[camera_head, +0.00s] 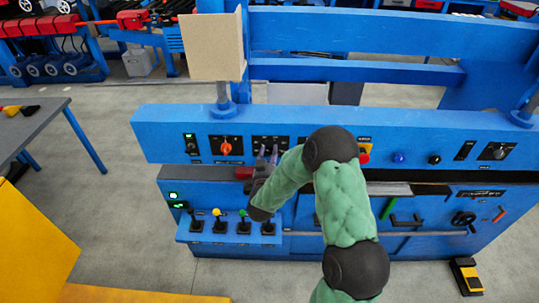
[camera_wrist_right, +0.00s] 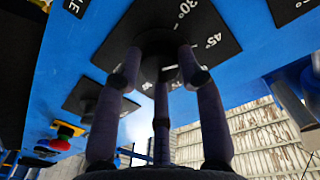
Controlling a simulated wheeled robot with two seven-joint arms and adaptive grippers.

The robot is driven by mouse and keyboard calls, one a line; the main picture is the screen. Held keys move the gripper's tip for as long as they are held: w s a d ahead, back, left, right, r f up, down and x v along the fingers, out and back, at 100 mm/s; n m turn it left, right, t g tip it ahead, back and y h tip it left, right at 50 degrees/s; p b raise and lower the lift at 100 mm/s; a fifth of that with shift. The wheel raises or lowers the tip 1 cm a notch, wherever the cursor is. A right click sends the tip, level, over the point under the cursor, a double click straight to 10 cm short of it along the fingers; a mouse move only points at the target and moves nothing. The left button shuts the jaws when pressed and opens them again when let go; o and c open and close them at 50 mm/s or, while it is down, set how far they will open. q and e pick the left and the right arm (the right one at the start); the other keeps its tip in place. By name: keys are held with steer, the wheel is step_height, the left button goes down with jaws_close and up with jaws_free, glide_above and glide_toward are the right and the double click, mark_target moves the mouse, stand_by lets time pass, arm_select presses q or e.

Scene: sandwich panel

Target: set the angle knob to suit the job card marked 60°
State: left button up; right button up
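The angle knob (camera_wrist_right: 152,64) is a dark round shape on a black plate in the right wrist view. White marks 30° and 45° show on the plate (camera_wrist_right: 215,30); 60° and the pointer cannot be made out. My right gripper (camera_wrist_right: 159,62) has its fingers spread around the knob, and I see no clear grip on it. No readable job card shows. My left gripper is out of view.
An orange-red knob (camera_head: 225,147) sits left of my gripper on the blue panel (camera_head: 165,137). Several small levers (camera_head: 219,226) stand on a shelf below. A blank tan board (camera_head: 212,46) stands above. Right of my arm are a blue button (camera_head: 398,157) and another knob (camera_head: 499,151).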

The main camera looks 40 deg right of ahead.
steer(key=shift+f, duration=0.2)
stand_by(0.6)
steer(key=m+b, duration=0.2)
steer(key=shift+a+f+b, duration=0.1)
steer(key=shift+f+b, duration=0.05)
steer(key=shift+b, duration=0.2)
steer(key=m+y+b, duration=0.1)
steer(key=m+b, duration=0.4)
steer(key=m, duration=0.1)
steer(key=shift+b, duration=0.4)
steer(key=o, duration=1.2)
steer(key=shift+r, duration=0.25)
steer(key=shift+c, duration=0.2)
steer(key=shift+m, duration=0.3)
